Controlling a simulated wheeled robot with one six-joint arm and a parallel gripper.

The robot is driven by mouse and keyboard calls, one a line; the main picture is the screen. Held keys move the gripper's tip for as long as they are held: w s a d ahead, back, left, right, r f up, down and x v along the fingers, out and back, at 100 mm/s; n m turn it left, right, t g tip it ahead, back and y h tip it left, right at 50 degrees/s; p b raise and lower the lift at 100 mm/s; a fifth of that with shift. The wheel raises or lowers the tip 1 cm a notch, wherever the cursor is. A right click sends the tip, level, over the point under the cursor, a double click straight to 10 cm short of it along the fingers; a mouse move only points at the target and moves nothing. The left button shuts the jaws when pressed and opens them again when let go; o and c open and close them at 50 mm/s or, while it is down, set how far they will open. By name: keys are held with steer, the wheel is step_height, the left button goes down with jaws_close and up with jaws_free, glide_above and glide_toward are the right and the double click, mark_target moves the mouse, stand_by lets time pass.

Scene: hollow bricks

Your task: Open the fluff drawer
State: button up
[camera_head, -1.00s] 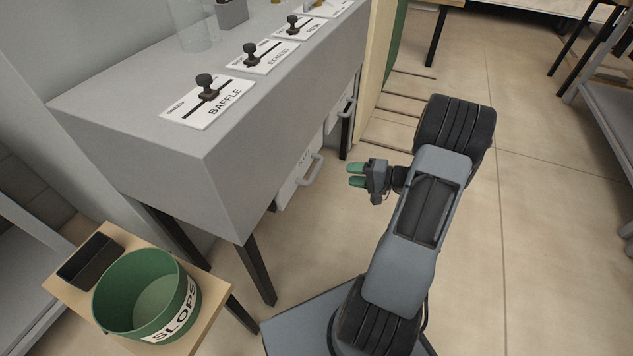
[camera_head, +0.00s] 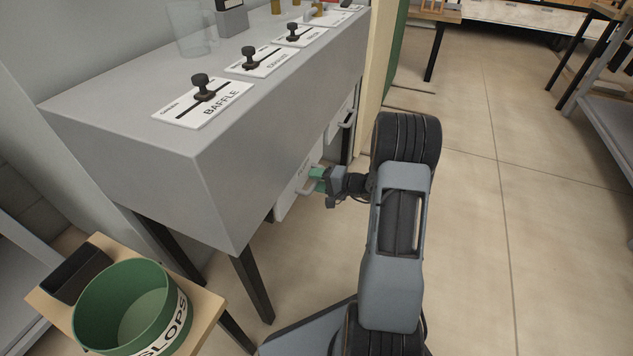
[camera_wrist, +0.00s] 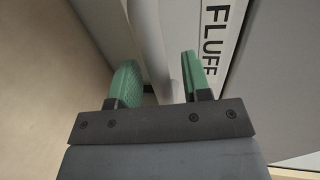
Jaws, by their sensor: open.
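The fluff drawer (camera_head: 287,200) is a pale front under the grey bench, looking shut. Its label, FLUFF (camera_wrist: 211,40), reads clearly in the wrist view. Its pale bar handle (camera_wrist: 150,40) runs between the green fingers in the wrist view; in the head view the handle (camera_head: 304,188) is partly hidden by my gripper. My gripper (camera_head: 318,180) is open at the handle, and the wrist view shows its two green fingers (camera_wrist: 158,85) apart, one on each side of the bar. I cannot tell whether either finger touches it.
The grey bench (camera_head: 120,130) carries sliders, including the BAFFLE slider (camera_head: 203,85). Another drawer handle (camera_head: 348,119) is farther along. A green SLOPS bucket (camera_head: 130,310) and a dark tray (camera_head: 75,275) stand on a wooden stand at lower left.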

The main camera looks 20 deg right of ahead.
steer(key=shift+w+a, duration=0.15)
steer(key=shift+c, duration=0.2)
jaws_close()
stand_by(0.4)
